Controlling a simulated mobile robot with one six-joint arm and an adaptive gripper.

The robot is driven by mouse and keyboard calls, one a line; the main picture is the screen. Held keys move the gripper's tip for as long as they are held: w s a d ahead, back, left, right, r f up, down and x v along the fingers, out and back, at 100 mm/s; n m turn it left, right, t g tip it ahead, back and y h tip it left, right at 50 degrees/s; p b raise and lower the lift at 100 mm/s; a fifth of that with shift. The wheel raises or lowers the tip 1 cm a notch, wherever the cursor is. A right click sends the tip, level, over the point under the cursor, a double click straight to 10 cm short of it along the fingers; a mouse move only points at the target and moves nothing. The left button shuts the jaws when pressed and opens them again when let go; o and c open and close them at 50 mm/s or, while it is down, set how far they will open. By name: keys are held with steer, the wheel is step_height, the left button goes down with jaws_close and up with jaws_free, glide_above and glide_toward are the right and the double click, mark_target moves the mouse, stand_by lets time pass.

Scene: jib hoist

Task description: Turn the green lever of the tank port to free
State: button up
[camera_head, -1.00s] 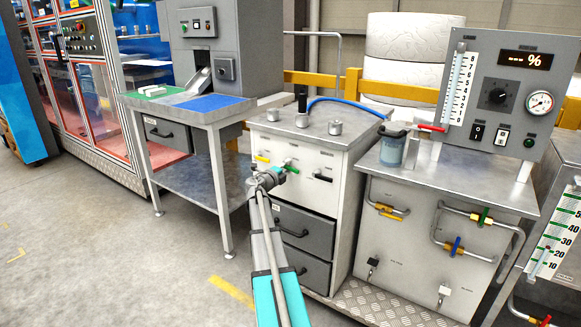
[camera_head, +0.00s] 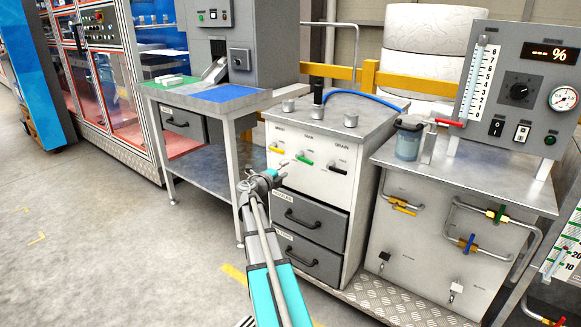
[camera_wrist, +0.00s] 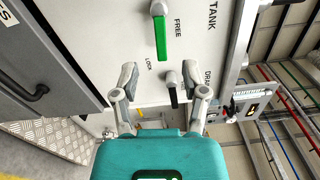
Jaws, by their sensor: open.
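The green lever (camera_head: 304,159) is the middle one of three levers on the white front of the cabinet. In the wrist view the green lever (camera_wrist: 161,38) sits beside the words TANK and FREE, its free end close to the word LOCK. My gripper (camera_head: 272,177) is below and left of this lever in the head view, apart from it. In the wrist view my gripper (camera_wrist: 160,78) is open and empty. The black drain lever (camera_wrist: 172,88) shows between its fingers, with the green lever past the fingertips.
A yellow lever (camera_head: 276,149) is left of the green one and a black lever (camera_head: 338,168) right. Two grey drawers (camera_head: 308,219) with protruding handles lie below. A bench (camera_head: 460,180) with pipes and valves stands to the right. The floor (camera_head: 100,250) at left is clear.

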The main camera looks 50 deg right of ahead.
steer(key=shift+a, duration=0.7)
steer(key=shift+s, duration=0.1)
steer(key=c, duration=0.4)
steer(key=shift+s+d+m, duration=0.1)
steer(key=shift+m, duration=0.5)
jaws_close()
steer(key=s+f+m+y+p, duration=0.1)
steer(key=m, duration=0.4)
steer(key=f+m+y+p, duration=0.1)
steer(key=m, duration=0.5)
steer(key=s+m+y+p, duration=0.1)
steer(key=m+y, duration=0.1)
steer(key=m, duration=0.3)
steer(key=shift+s+d+f, duration=0.3)
steer(key=shift+d+f, duration=0.1)
